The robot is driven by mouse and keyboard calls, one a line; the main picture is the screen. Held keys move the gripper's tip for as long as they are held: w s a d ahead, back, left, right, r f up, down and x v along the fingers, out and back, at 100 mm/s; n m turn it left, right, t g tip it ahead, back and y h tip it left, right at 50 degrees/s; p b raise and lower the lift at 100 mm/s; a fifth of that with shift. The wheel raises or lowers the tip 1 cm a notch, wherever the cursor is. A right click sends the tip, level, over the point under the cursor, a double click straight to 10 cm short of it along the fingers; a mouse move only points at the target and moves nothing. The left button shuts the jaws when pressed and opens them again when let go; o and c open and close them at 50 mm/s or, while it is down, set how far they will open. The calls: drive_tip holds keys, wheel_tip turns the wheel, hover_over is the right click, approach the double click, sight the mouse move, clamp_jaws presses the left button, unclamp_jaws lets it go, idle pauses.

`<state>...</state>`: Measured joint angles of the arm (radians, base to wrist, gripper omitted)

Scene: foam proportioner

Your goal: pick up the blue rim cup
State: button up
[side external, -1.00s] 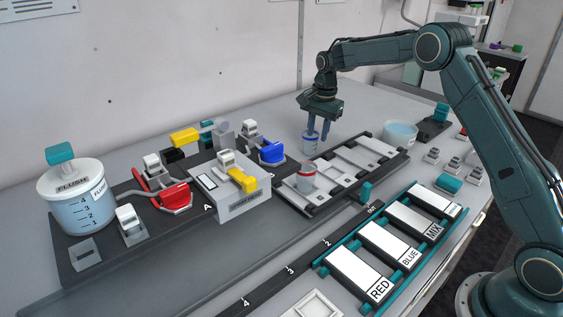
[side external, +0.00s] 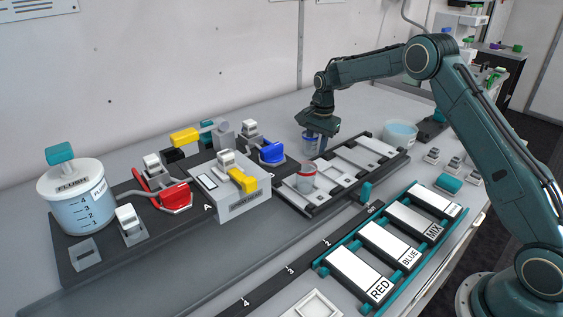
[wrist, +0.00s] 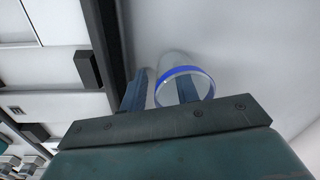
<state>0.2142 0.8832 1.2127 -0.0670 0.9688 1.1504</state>
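The blue rim cup (side external: 310,147) is clear with a blue band at its top and stands upright on the grey table behind the rack. In the wrist view the cup (wrist: 174,64) shows its blue rim close to my gripper. My gripper (side external: 312,138) points down at the cup's top. In the wrist view my gripper (wrist: 160,92) is open, its two blue fingers apart. One finger is left of the cup with a gap; the other shows within the rim's outline. I cannot tell whether a finger touches the cup.
A red rim cup (side external: 306,178) stands on the grey slotted rack (side external: 350,168) in front. The blue-handled valve (side external: 271,152) is left of the blue rim cup. A water-filled tub (side external: 400,133) stands to the right. Bare table lies behind the cup.

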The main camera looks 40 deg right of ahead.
sight(316, 140)
clamp_jaws()
drive_tip(key=shift+r, duration=0.15)
idle(0.4)
wheel_tip(316, 140, up, 10)
idle(0.5)
idle(0.6)
drive_tip(key=shift+n, duration=0.4)
drive_tip(key=s+a, duration=0.2)
drive_tip(key=s, duration=0.2)
drive_tip(key=s+a, duration=0.2)
drive_tip(key=s, duration=0.3)
drive_tip(key=s+a, duration=0.2)
drive_tip(key=s, duration=0.3)
drive_tip(key=shift+s+f, duration=0.25)
